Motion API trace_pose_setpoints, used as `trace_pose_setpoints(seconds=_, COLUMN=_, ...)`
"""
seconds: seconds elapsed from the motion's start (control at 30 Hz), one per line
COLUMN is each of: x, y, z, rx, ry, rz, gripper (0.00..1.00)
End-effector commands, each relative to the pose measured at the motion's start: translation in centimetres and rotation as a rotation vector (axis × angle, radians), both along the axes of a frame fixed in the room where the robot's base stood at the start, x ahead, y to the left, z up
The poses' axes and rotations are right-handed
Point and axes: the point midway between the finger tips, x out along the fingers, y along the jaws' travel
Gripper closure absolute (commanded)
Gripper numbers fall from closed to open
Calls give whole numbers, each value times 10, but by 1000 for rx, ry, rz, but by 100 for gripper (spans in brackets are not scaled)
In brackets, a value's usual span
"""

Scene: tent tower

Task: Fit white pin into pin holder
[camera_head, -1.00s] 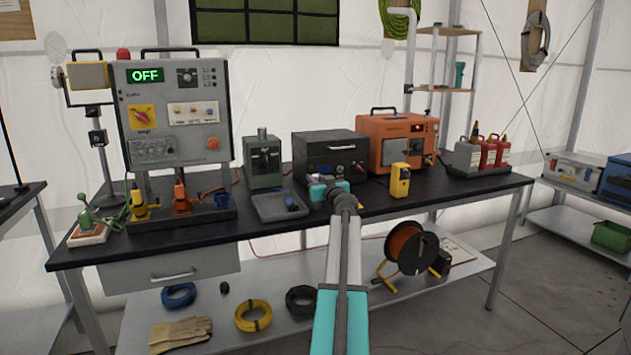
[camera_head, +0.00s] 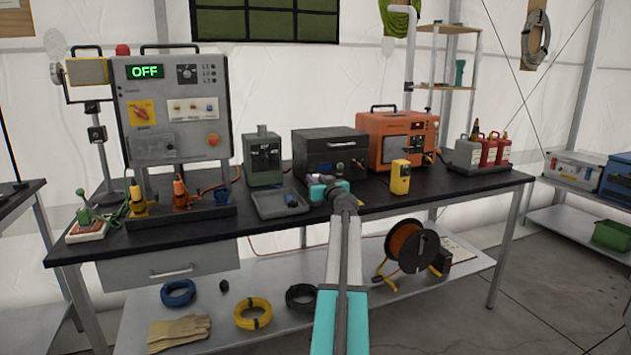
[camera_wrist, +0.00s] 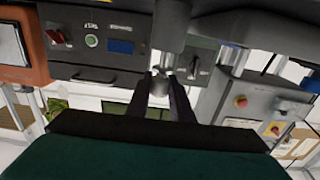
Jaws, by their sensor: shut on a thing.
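My gripper (camera_head: 325,188) is in front of the black box (camera_head: 330,153) on the bench. In the wrist view my gripper (camera_wrist: 161,78) is shut on a short pale cylindrical piece, the white pin (camera_wrist: 159,87). A small silver part (camera_wrist: 168,62) and a dark grey cylinder (camera_wrist: 172,25) lie just beyond the fingertips. I cannot tell whether the pin touches them. The black box's front panel (camera_wrist: 95,50) appears upside down there, with a green button and a blue display. I cannot clearly pick out the pin holder.
A grey tray (camera_head: 266,204) and a green machine (camera_head: 262,160) are left of my gripper. A yellow device (camera_head: 400,178) and an orange unit (camera_head: 392,142) are to the right. The control panel (camera_head: 170,110) reads OFF. Bare bench shows at the front edge.

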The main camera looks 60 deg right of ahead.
Motion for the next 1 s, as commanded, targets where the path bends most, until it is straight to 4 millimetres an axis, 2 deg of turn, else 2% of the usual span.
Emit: trace_pose_setpoints(seconds=1.0, x=0, y=0, z=-14, rx=0, ry=0, rz=0, gripper=100)
